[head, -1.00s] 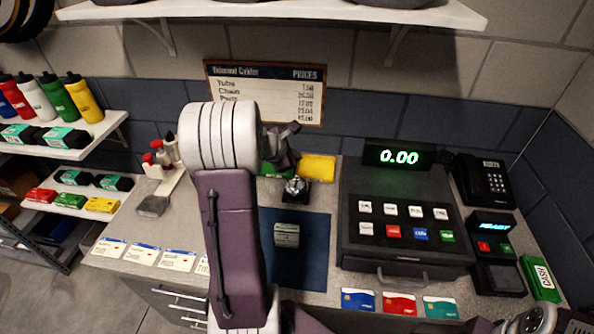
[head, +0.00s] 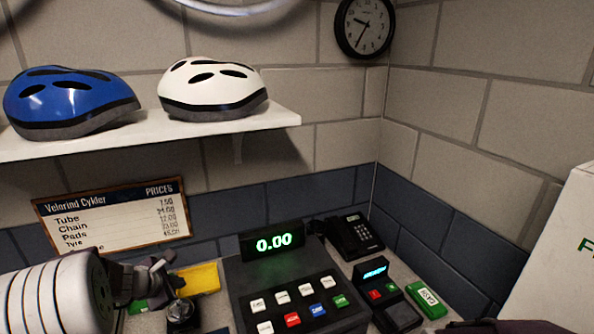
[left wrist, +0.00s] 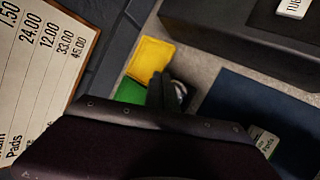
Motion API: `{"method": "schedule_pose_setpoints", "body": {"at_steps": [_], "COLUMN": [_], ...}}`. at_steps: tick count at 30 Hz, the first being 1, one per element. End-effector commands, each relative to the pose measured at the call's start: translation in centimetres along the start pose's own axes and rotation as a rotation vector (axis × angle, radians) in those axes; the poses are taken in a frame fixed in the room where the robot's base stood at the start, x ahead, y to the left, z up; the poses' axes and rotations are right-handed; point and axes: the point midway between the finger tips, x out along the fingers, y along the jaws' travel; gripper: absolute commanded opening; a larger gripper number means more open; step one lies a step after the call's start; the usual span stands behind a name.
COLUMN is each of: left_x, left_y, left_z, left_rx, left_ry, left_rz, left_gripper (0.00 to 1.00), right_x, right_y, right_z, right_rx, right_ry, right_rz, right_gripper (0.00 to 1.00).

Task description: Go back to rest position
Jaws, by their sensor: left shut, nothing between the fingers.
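My left gripper (head: 158,272) is at the lower left of the head view, in front of the wall below the price board. Its fingers look closed together and hold nothing. In the left wrist view the dark fingers (left wrist: 160,92) show beside a yellow item and a green item. My left arm's white rounded link fills the lower left corner of the head view. A dark part of my right arm shows at the bottom right edge, but its gripper is out of the picture.
The cash register (head: 285,296) reads 0.00. Near it are a phone (head: 352,237), a card terminal (head: 388,308), a green CASH item (head: 428,300), a bell (head: 182,314) and a yellow item (head: 200,277). Helmets sit on a shelf (head: 270,118) above the price board (head: 115,215).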

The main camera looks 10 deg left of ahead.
Motion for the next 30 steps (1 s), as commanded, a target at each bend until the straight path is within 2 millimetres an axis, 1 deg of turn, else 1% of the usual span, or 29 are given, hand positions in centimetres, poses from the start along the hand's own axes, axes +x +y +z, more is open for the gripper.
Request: {"method": "schedule_pose_setpoints", "body": {"at_steps": [1,2,3,4,5,6,8,9,12,14,15,17,19,30], "left_x": [0.1,0.1,-0.2,-0.5,-1.0,-1.7,-2.9,-3.6,-5.2,-5.9,-6.2,-6.8,-7.1,-7.2], "left_y": [-2.5,-4.5,-7.5,-9.8,-12.0,-14.9,-18.4,-20.2,-23.5,-24.6,-25.4,-26.6,-27.2,-27.4], "left_z": [1.7,2.8,4.0,4.8,5.4,5.9,6.1,6.1,5.6,5.3,5.0,4.4,4.2,4.1], "left_rx": [0.147,0.270,0.460,0.620,0.788,1.011,1.335,1.536,1.964,2.153,2.208,2.156,2.135,2.126], "left_ry": [-0.008,-0.014,-0.025,-0.038,-0.054,-0.080,-0.126,-0.158,-0.240,-0.279,-0.304,-0.337,-0.355,-0.359], "left_rz": [-0.064,-0.112,-0.182,-0.235,-0.287,-0.351,-0.429,-0.470,-0.538,-0.558,-0.584,-0.653,-0.688,-0.697], "left_gripper": [0.00,0.00,0.00,0.00,0.00,0.00,0.00,0.00,0.00,0.00,0.00,0.00,0.00,0.00], "right_x": [0.0,0.0,0.0,0.0,0.0,0.0,0.0,0.0,0.0,0.0,0.0,0.0,0.0,0.0], "right_y": [0.0,0.0,0.0,0.0,0.0,0.0,0.0,0.0,0.0,0.0,0.0,0.0,0.0,0.0], "right_z": [0.0,0.0,0.0,0.0,0.0,0.0,0.0,0.0,0.0,0.0,0.0,0.0,0.0,0.0], "right_rx": [0.000,0.000,0.000,0.000,0.000,0.000,0.000,0.000,0.000,0.000,0.000,0.000,0.000,0.000], "right_ry": [0.000,0.000,0.000,0.000,0.000,0.000,0.000,0.000,0.000,0.000,0.000,0.000,0.000,0.000], "right_rz": [0.000,0.000,0.000,0.000,0.000,0.000,0.000,0.000,0.000,0.000,0.000,0.000,0.000,0.000], "right_gripper": [0.00,0.00,0.00,0.00,0.00,0.00,0.00,0.00,0.00,0.00,0.00,0.00,0.00,0.00]}}
